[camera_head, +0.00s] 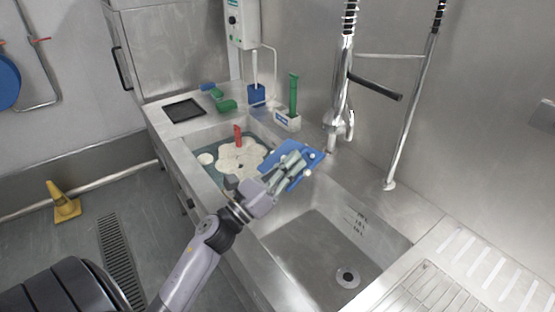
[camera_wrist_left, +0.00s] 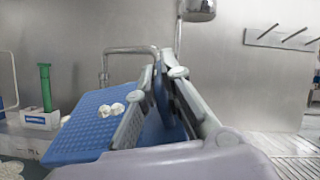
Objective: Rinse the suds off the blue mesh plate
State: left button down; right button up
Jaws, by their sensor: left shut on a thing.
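The blue mesh plate (camera_head: 311,155) is tilted in my left gripper (camera_head: 298,158), over the wall between the two sinks. In the left wrist view the plate (camera_wrist_left: 85,125) shows its mesh face, with white suds (camera_wrist_left: 112,109) in small blobs on it. The left gripper (camera_wrist_left: 165,75) is shut on the plate, which passes between its fingers. The tap (camera_head: 341,124) with its spring hose stands just right of the plate, apart from it. The right sink (camera_head: 300,240) is empty, with its drain visible. My right gripper is not in view.
The left sink holds water with foam (camera_head: 240,160) and a red-handled thing (camera_head: 238,135). A black tray (camera_head: 183,110) and green sponges (camera_head: 222,102) lie at the far left. A ribbed drainboard (camera_head: 480,265) is at right.

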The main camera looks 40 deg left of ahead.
aim_at(313, 167)
pick_arm(q)
jog(key=w+d, duration=0.1)
jog(key=d, duration=0.1)
jog(key=w+d+f, duration=0.1)
jog(key=w+d, duration=0.1)
jog(key=shift+w+d+f+b, duration=0.25)
jog(key=shift+w+d+b, duration=0.25)
jog(key=shift+w+d, duration=0.4)
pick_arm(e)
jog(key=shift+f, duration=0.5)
pick_arm(q)
jog(key=shift+s+d, duration=0.1)
jog(key=shift+s, duration=0.05)
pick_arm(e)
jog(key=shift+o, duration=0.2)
